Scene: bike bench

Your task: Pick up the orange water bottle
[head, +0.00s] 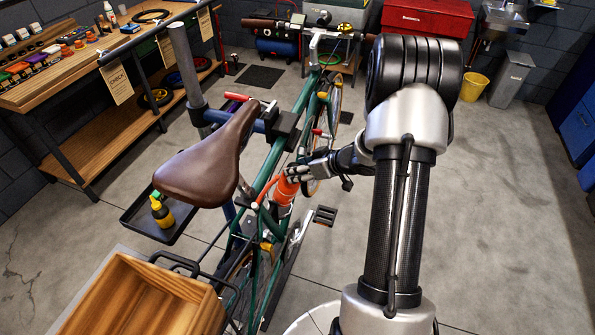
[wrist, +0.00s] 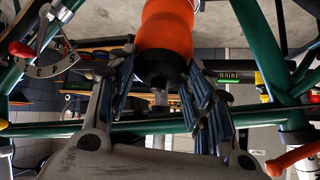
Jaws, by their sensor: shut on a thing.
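The orange water bottle (head: 286,189) is at the green bike frame (head: 268,168), below and right of the brown saddle in the head view. My gripper (head: 297,174) reaches in from the right and is shut on the bottle near its upper end. In the wrist view the bottle (wrist: 166,38) shows its orange body and dark end between the two ribbed fingers of my gripper (wrist: 168,78). Whether the bottle is still seated in a holder on the frame cannot be told.
The brown saddle (head: 210,160) and the grey stand post (head: 186,65) are left of the bottle. A wooden crate (head: 140,298) is at the front left, with a tray holding a yellow bottle (head: 161,212) behind it. Open floor (head: 500,220) lies to the right.

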